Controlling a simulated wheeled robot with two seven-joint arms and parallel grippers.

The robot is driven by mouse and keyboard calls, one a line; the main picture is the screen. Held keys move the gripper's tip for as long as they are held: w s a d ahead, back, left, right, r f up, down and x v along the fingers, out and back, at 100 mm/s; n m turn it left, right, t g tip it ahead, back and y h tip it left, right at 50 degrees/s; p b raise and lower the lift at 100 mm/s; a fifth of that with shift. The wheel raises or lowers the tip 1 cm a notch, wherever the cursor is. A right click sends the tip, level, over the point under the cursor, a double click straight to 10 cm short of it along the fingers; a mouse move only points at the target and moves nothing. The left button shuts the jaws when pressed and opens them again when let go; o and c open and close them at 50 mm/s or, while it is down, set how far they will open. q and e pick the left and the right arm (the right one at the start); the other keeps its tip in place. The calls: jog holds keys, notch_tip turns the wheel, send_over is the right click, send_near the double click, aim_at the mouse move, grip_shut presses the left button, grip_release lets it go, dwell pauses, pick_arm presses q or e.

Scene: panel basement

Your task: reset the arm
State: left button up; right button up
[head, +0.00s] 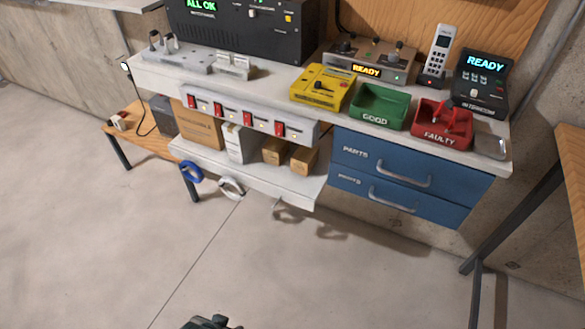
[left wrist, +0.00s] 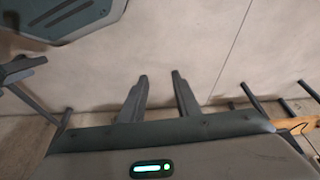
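My left gripper (left wrist: 159,74) shows in the left wrist view with its two dark fingers apart. Nothing is between them, and bare concrete floor lies behind them. In the head view only a small dark part of me shows at the bottom edge, above the floor and well apart from the bench; I cannot tell which part it is. My right gripper is in neither view.
The workbench (head: 273,89) holds a yellow box (head: 321,89), a green GOOD bin (head: 378,106), a red FAULTY bin (head: 440,131) and a phone (head: 437,55). Blue drawers (head: 405,175) are shut. A wooden table stands at each side. The floor (head: 270,270) in front is clear.

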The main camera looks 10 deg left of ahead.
pick_arm(q)
notch_tip(320, 180, down, 19)
jog(key=s+d+t, duration=0.1)
jog(key=s, duration=0.2)
jog(key=shift+d+h+p, duration=0.3)
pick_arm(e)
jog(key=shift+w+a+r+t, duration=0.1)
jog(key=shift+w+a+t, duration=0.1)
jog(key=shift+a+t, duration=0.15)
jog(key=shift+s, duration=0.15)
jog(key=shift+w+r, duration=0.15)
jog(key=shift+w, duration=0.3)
pick_arm(q)
jog(key=shift+w, duration=0.15)
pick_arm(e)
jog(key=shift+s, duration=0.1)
